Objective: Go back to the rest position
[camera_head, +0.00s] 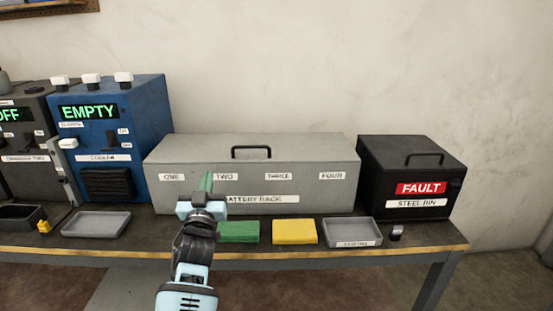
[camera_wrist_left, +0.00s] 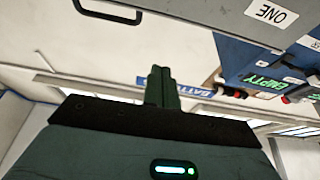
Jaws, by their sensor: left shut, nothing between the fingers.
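My left gripper (camera_head: 207,182) is raised in front of the grey battery rack (camera_head: 300,155), between its labels ONE and TWO. Its narrow fingers point up and are closed together with nothing between them. The left wrist view also shows the closed fingers (camera_wrist_left: 162,88), with the rack's label ONE and handle at the top of the picture. My right gripper is in neither view. The rack's lid is shut.
A green block (camera_head: 238,232), a yellow block (camera_head: 295,231) and a grey tray (camera_head: 352,232) lie along the table's front. The black steel bin (camera_head: 408,180) stands right, the blue cooler (camera_head: 115,135) left. Another grey tray (camera_head: 96,223) sits before the cooler.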

